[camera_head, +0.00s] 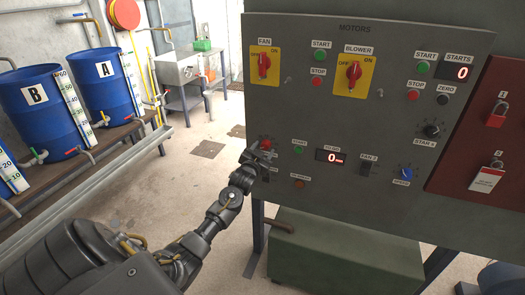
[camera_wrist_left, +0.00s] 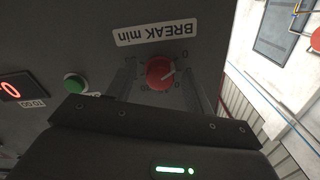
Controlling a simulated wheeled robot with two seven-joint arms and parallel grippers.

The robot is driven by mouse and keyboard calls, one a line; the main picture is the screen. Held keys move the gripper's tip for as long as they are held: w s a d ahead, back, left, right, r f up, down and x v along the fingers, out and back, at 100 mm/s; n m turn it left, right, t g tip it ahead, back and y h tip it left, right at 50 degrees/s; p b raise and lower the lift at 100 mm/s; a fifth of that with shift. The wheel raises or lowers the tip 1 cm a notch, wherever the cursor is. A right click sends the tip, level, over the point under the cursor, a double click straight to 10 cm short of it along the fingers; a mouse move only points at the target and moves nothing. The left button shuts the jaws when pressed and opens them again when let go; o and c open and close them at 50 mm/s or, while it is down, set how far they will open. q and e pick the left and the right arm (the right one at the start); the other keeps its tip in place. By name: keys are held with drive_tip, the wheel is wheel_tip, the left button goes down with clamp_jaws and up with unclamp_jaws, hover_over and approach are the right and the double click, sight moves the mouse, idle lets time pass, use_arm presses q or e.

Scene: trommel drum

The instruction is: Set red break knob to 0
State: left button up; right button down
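The red break knob (camera_wrist_left: 160,72) sits on the grey panel under an upside-down "BREAK min" label (camera_wrist_left: 155,33) in the left wrist view. Its white pointer mark aims right and slightly up in that view. A 0 is printed to its upper right; the other scale numbers are too small to read surely. In the head view the knob (camera_head: 266,143) shows small above my left gripper (camera_head: 262,155). In the left wrist view the fingers of my left gripper (camera_wrist_left: 163,82) stand apart, one on each side of the knob, with gaps beside it. My right gripper is out of view.
The motors panel (camera_head: 335,110) carries yellow switches, buttons and a small display (camera_head: 331,156) right of the gripper. A green button (camera_wrist_left: 75,83) lies near the fingers. A red board with padlocks (camera_head: 485,140) is at right. Blue barrels (camera_head: 40,110) stand at left.

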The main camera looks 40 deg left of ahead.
use_arm(q)
drive_tip(key=b+v, duration=0.1)
drive_tip(key=v, duration=1)
drive_tip(key=shift+b, duration=0.35)
drive_tip(key=shift+w+r, duration=0.1)
